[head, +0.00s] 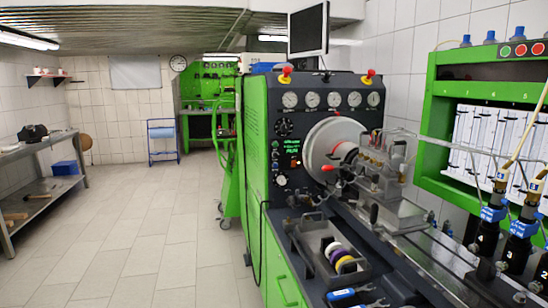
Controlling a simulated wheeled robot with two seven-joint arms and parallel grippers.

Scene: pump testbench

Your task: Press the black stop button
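The green and dark grey pump testbench (252,125) stands right of centre. Its front control panel (262,190) carries a black round dial (284,127), a small lit green display (292,145), a column of small dark buttons or knobs (275,154) and a lower round knob (281,180). Which of these, if any, is the black stop button I cannot tell at this size. Neither of my grippers shows in the view.
A round white drum (331,146) and clamped pump parts (378,170) sit on the bench bed. A tray with coloured rings (338,256) is in front. A green rack (432,120) is at right. A metal table (40,185) is at left. The tiled floor between is clear.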

